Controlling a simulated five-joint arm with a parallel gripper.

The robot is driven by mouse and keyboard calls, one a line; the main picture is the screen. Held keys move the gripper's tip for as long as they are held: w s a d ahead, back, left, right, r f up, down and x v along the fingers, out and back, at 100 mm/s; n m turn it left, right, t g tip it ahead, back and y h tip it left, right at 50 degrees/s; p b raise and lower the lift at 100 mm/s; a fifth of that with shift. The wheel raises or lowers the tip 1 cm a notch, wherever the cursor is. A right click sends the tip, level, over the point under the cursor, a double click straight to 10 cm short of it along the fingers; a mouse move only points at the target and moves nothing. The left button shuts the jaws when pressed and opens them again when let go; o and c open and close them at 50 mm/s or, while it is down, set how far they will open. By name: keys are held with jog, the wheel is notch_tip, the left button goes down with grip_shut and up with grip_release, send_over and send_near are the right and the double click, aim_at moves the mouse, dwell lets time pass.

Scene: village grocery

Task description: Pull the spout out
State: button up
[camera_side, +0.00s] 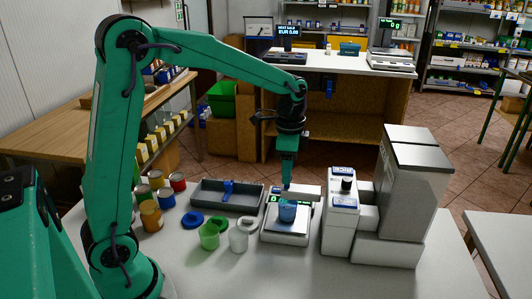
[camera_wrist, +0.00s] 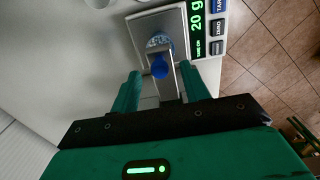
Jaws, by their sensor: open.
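My gripper (camera_side: 286,183) points down just above a blue cup (camera_side: 288,212) on the pan of a small white scale (camera_side: 285,238). In the wrist view its two green fingers (camera_wrist: 160,69) stand apart. Between them is a narrow grey strip (camera_wrist: 165,86) with a rounded blue piece (camera_wrist: 160,67) at its far end, over the scale pan (camera_wrist: 140,37). The fingers do not visibly press on the strip. A pale blue lettered thing (camera_wrist: 158,42) sits just beyond. I cannot tell for sure which part is the spout. The wrist display (camera_wrist: 196,22) reads 20 g.
A grey tray (camera_side: 205,197) with a blue tool (camera_side: 228,190) stands behind left. Left of the scale are a green cup (camera_side: 209,237), a white cup (camera_side: 238,240) and several jars. A white device (camera_side: 341,225) and a tall grey-topped machine (camera_side: 405,190) stand close on the right.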

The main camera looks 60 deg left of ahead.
jog(key=shift+r, duration=2.5)
jog(key=shift+r, duration=0.1)
jog(key=shift+s+r, duration=0.25)
jog(key=shift+s, duration=0.2)
jog(key=s+d+r+n+t, duration=0.1)
jog(key=s+n+t, duration=0.4)
jog(key=s, duration=1.3)
jog(key=n, duration=0.4)
jog(key=shift+s+d+t, duration=0.3)
jog(key=shift+s+d, duration=0.1)
